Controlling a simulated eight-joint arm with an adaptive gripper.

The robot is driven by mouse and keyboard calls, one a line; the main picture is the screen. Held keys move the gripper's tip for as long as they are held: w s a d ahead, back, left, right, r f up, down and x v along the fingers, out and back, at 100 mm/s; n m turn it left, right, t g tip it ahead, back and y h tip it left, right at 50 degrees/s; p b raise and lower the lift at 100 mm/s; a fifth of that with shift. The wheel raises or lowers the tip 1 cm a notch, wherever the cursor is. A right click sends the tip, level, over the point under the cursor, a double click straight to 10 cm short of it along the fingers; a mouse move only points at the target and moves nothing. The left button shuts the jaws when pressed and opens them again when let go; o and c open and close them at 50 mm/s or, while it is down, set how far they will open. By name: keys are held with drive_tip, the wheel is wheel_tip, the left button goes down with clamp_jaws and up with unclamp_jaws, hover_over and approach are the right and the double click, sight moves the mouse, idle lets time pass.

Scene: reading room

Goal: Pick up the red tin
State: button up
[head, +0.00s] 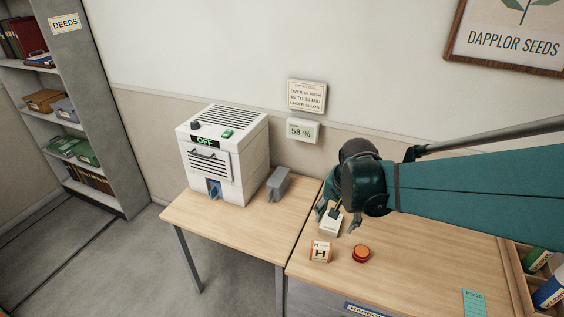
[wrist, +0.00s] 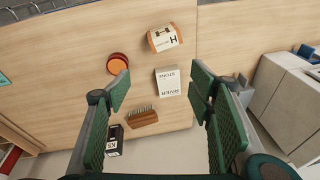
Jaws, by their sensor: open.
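The red tin (head: 361,254) is a short round tin with an orange-red top, standing on the right-hand wooden table. In the wrist view it (wrist: 118,64) lies left of centre, just beyond the left fingertip. My gripper (head: 337,219) is open and empty, above the table and farther back than the tin in the head view. In the wrist view the space between my fingertips (wrist: 162,84) lines up with a small white box, not the tin. The tin is outside the jaws.
The white box (wrist: 168,82) and a wooden block marked H (head: 320,251) stand near the tin. A brown brush (wrist: 141,117) and a black box (wrist: 114,138) are nearby. A white machine (head: 225,160) and grey container (head: 277,186) stand left. A wooden tray (head: 511,277) holds bottles at right.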

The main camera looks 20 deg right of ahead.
sight(362, 251)
drive_tip(key=d+f+m, duration=0.2)
drive_tip(key=d+f, duration=0.2)
drive_tip(key=s+d+f+m+g, duration=0.1)
drive_tip(key=d+f+m, duration=0.1)
drive_tip(key=d+f, duration=0.1)
drive_tip(key=s+d+f+m+g+b, duration=0.1)
drive_tip(key=d+f+m, duration=0.1)
drive_tip(key=d+f, duration=0.2)
drive_tip(key=shift+s+d+f+m+y, duration=0.1)
drive_tip(key=shift+d+f+m+y, duration=0.25)
drive_tip(key=shift+d+y, duration=0.1)
drive_tip(key=shift+s+d+f+g, duration=0.2)
drive_tip(key=shift+d+f+g, duration=0.15)
drive_tip(key=shift+f, duration=0.1)
drive_tip(key=shift+f, duration=1.3)
drive_tip(key=shift+f, duration=0.1)
drive_tip(key=shift+a+f+b, duration=0.2)
drive_tip(key=shift+f+b, duration=0.65)
drive_tip(key=shift+f, duration=1.65)
drive_tip(key=c, duration=1)
